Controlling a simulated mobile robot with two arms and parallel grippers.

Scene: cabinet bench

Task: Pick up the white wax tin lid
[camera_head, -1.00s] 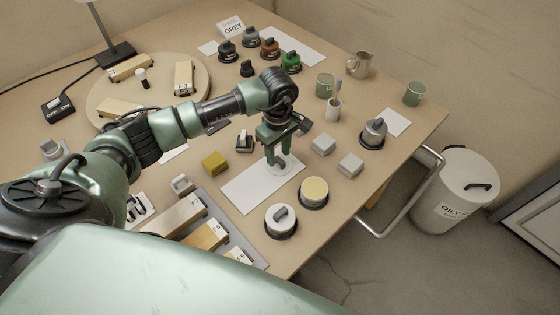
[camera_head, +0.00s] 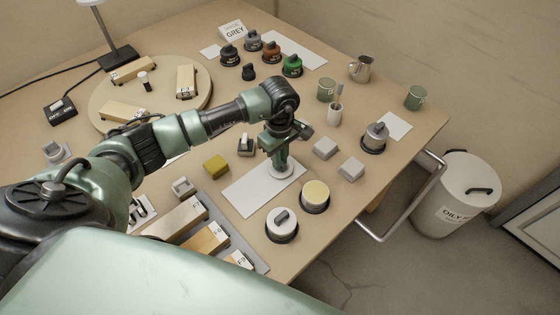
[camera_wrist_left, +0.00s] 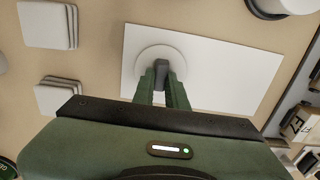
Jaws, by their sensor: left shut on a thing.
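The white lid (camera_head: 284,175) is a round disc with a grey grip on top, at the far right part of a white sheet (camera_head: 244,194). It also shows in the left wrist view (camera_wrist_left: 148,56). My left gripper (camera_head: 279,163) comes down from above and is shut on the lid's grip; its fingertips hide part of it. The lid appears flat on the sheet; I cannot tell if there is a gap. An open tin with pale yellow content (camera_head: 315,193) stands just right of the sheet. My right gripper is not in view.
A tin with a white lid (camera_head: 282,221) stands in front of the open tin.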

